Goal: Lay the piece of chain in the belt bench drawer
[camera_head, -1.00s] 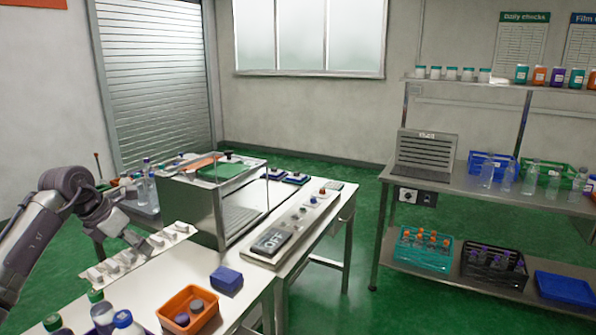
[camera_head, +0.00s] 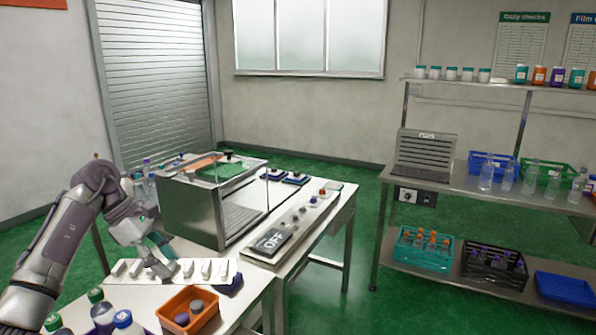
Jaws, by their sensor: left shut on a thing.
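My left gripper (camera_head: 163,262) is shut on the piece of chain (camera_head: 207,269), a row of several pale links on a strip. The chain is roughly level, in front of the metal machine housing. I cannot tell whether it is clear of the bench top. The gripper covers part of its middle. The belt bench (camera_head: 318,220) stretches to the right, with a switch panel reading OFF. I cannot make out its drawer from here. My right gripper is not in view.
An orange bin (camera_head: 190,311) with two grey round pieces stands at the front, beside several bottles (camera_head: 101,312). A blue block (camera_head: 234,285) is partly behind the chain. The metal machine housing (camera_head: 200,212) stands behind the chain. A shelf rack (camera_head: 455,195) stands at right across green floor.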

